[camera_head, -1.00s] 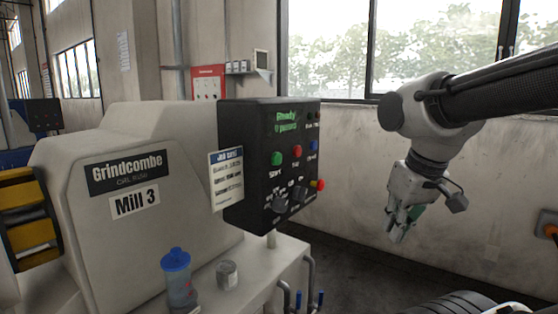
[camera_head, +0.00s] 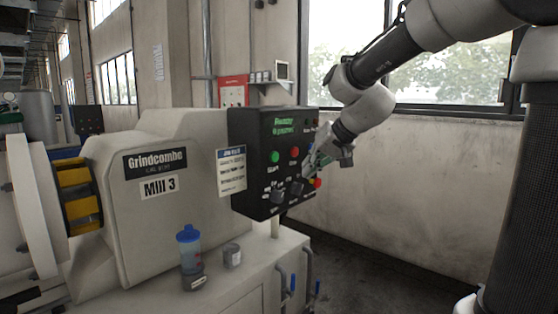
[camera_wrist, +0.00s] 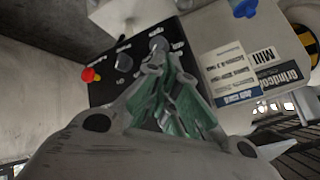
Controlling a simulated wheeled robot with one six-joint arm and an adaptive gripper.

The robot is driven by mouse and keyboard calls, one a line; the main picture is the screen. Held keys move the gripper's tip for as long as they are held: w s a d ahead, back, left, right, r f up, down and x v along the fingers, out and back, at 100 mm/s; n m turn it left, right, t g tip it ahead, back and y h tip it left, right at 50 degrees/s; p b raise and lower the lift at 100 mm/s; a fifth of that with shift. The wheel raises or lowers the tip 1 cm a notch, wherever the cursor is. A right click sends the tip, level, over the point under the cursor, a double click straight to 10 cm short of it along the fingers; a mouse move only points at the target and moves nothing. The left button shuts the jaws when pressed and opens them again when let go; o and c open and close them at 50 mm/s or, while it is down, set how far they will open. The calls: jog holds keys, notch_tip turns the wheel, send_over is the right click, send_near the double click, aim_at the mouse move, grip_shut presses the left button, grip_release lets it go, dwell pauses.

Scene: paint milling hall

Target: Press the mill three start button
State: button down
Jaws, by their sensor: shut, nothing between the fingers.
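The green button (camera_head: 275,157) labelled "Start" shows in the head view, left of a red button (camera_head: 294,152). My gripper (camera_head: 307,171) is shut and empty at the panel's right side, over the right part of its face. I cannot tell whether it touches the panel. In the wrist view my gripper (camera_wrist: 172,62), with green pads, covers part of the panel, and the start button is not visible there.
A red and yellow stop knob (camera_wrist: 90,75) and dark selector knobs (camera_wrist: 124,62) sit close to my gripper. A paper sheet (camera_head: 231,171) hangs left of the panel. A blue-lidded bottle (camera_head: 189,250) and a small grey can (camera_head: 231,256) stand on the ledge below.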

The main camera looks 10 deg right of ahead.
aim_at(274, 157)
jog(key=shift+w, duration=0.15)
jog(key=w+a, duration=0.5)
jog(key=w, duration=0.2)
dwell(0.6)
jog(key=shift+w+a, duration=0.1)
jog(key=shift+w, duration=0.05)
dwell(1.1)
jog(key=shift+w+a, duration=0.2)
jog(key=shift+w, duration=0.05)
jog(key=shift+w+a, duration=0.25)
jog(key=shift+w, duration=0.15)
dwell(0.8)
jog(key=shift+s, duration=0.1)
jog(key=shift+s+d, duration=0.5)
jog(key=shift+s, duration=0.15)
